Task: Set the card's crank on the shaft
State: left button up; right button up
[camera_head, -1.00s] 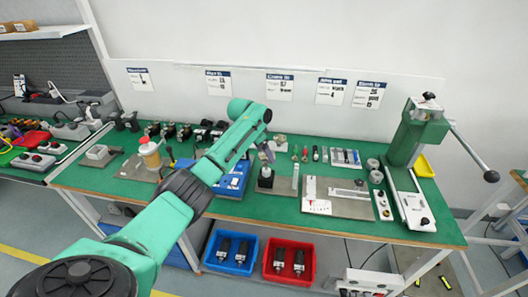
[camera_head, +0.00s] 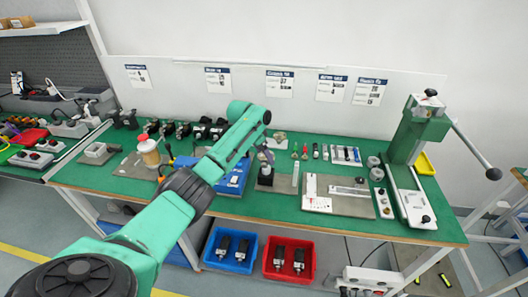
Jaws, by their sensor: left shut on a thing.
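My left arm reaches across the green bench (camera_head: 130,182), and its gripper (camera_head: 265,158) points down just above a dark block (camera_head: 265,181) near the bench's middle. The gripper is shut on a small part that I take for the crank; its shape is too small and too covered to make out. The block stands upright under the gripper, and I take it for the base of the shaft. I cannot tell whether the held part touches it. Several printed cards hang on the wall, among them a middle card (camera_head: 280,84); their text is unreadable. My right gripper is out of view.
A blue tray (camera_head: 233,182) lies left of the block, partly behind my arm. A green lever press (camera_head: 418,135) is at the right end. Small parts line the back.

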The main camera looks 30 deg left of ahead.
aim_at(262, 158)
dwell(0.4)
pick_arm(q)
jog(key=shift+f+b, duration=0.65)
jog(key=shift+f, duration=0.6)
jog(key=shift+d+f, duration=0.1)
jog(key=shift+f, duration=0.35)
jog(key=o, duration=1.4)
jog(key=shift+s, duration=0.1)
jog(key=shift+c, duration=0.2)
jog(key=shift+s+r, duration=0.1)
jog(key=shift+r, duration=0.25)
jog(key=b+v, duration=0.1)
jog(key=v, duration=1.3)
